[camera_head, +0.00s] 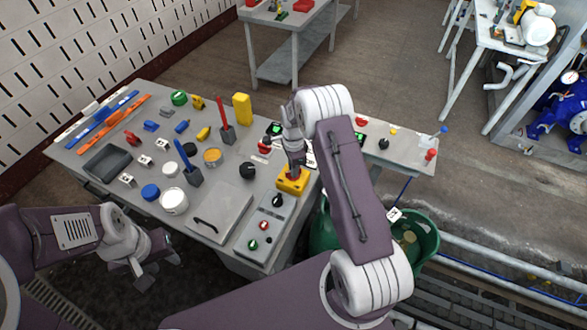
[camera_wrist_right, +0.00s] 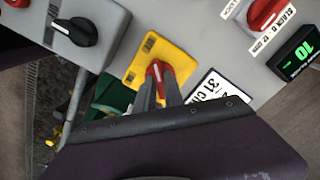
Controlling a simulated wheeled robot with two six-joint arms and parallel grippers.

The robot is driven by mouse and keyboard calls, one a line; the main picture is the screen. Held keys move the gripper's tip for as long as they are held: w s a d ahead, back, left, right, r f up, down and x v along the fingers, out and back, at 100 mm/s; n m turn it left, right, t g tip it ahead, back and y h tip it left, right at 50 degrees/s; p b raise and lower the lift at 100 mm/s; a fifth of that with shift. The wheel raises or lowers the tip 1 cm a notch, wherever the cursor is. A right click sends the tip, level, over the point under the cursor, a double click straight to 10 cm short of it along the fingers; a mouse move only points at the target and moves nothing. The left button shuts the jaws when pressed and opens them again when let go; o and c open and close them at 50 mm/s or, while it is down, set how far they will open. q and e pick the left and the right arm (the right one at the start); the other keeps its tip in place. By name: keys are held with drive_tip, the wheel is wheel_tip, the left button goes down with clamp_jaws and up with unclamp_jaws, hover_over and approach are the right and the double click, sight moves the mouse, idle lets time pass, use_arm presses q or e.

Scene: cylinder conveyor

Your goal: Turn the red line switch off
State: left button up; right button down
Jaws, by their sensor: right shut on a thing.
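The red line switch (camera_wrist_right: 155,70) is a red rotary knob on a yellow plate (camera_wrist_right: 147,43) in the right wrist view. My right gripper (camera_wrist_right: 158,88) is shut on the knob, with a dark finger on each side; only the knob's top shows clearly. In the head view the yellow switch box (camera_head: 285,186) sits at the table's right front, and my right gripper (camera_head: 294,173) reaches down onto it, hiding most of the knob. My left gripper (camera_head: 155,272) is open and empty, low at the left, off the table's front edge.
A grey box with a black knob (camera_head: 278,200) and red and green buttons stands beside the yellow box. A green bin (camera_head: 424,236) stands on the floor at the right. Tools, cups and blocks crowd the grey table (camera_head: 150,101).

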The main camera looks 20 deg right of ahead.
idle(0.5)
drive_tip(key=c, duration=1.4)
unclamp_jaws()
drive_tip(key=shift+c, duration=0.2)
wheel_tip(320, 180, up, 9)
drive_tip(key=b, duration=0.1)
drive_tip(key=shift+r, duration=0.1)
